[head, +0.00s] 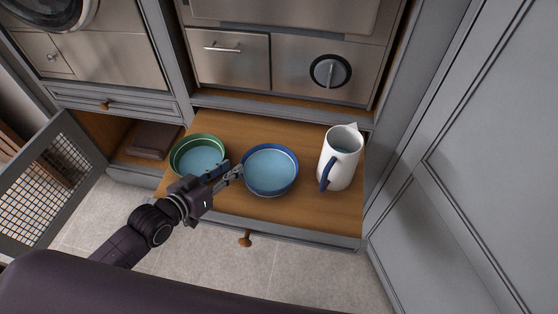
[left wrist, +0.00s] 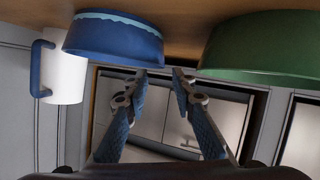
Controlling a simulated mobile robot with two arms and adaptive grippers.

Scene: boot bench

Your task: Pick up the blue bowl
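The blue bowl (head: 270,170) stands upright on the wooden pull-out shelf, its inside light blue. It also shows at the upper left of the left wrist view (left wrist: 113,42). My left gripper (head: 233,174) is at the bowl's left side, in the space between it and the green bowl (head: 198,157). In the left wrist view the two fingertips (left wrist: 159,74) are apart with nothing between them. One fingertip is close to the blue bowl's wall; I cannot tell whether it touches. My right gripper is out of view.
A white pitcher (head: 341,157) with a blue handle stands right of the blue bowl. The wooden shelf (head: 300,211) is bare in front. A mesh door (head: 48,195) stands open at the left, and a grey panel (head: 480,140) bounds the right.

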